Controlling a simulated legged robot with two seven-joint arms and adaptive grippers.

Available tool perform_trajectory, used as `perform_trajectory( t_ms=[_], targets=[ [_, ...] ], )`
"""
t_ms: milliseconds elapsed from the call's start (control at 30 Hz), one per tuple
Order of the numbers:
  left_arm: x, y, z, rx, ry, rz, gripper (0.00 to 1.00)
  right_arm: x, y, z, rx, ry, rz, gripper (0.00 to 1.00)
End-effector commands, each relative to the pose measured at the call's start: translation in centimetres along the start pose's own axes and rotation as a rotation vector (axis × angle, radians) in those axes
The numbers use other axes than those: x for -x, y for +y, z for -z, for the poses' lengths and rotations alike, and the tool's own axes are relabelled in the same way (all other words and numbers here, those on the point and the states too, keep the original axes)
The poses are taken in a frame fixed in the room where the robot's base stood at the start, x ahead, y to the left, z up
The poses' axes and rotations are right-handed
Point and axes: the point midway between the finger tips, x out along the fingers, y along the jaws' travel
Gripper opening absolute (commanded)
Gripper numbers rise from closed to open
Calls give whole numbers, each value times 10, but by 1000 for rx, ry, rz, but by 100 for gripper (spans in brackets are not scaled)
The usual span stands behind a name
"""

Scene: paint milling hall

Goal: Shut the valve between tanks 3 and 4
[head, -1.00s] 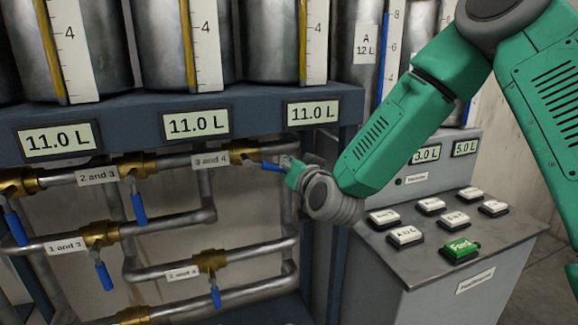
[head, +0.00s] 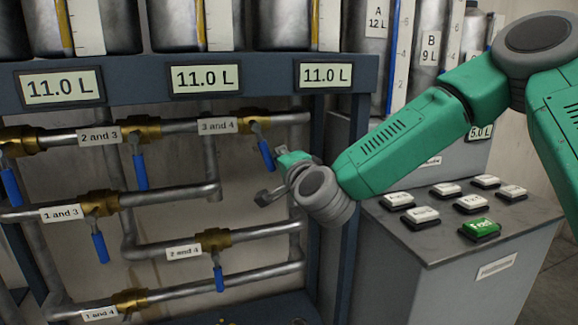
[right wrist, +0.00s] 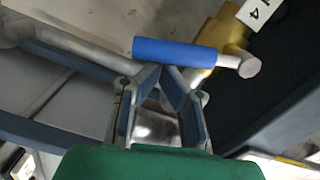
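The valve labelled "3 and 4" (head: 255,122) sits on the upper pipe in the head view, with a brass body. Its blue handle (head: 266,155) hangs down, leaning slightly right, across the pipe. My right gripper (head: 272,180) is just below and right of the handle. In the right wrist view the blue handle (right wrist: 175,50) lies across, just past the fingertips of my right gripper (right wrist: 160,75). I cannot tell whether a finger touches the handle. My left gripper is not in view.
Other blue-handled valves, "2 and 3" (head: 139,172), "1 and 3" (head: 100,247) and "2 and 4" (head: 218,278), are nearby. A blue-grey frame post (head: 342,215) stands right of my gripper. A button console (head: 440,240) stands further right.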

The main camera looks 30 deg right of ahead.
Motion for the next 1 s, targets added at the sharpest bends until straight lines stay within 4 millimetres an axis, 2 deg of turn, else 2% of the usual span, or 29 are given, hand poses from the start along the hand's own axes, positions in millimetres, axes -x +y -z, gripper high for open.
perform_trajectory(
  t_ms=[33,100,400,1000],
  targets=[
    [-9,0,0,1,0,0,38,0,3,-6,-37,-4,5,0],
    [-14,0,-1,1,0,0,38,0,3,-9,-87,-5,9,0],
    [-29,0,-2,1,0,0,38,-1,6,-15,-238,-4,15,0],
    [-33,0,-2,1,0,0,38,-2,4,-19,-285,-2,18,0]
  ],
)
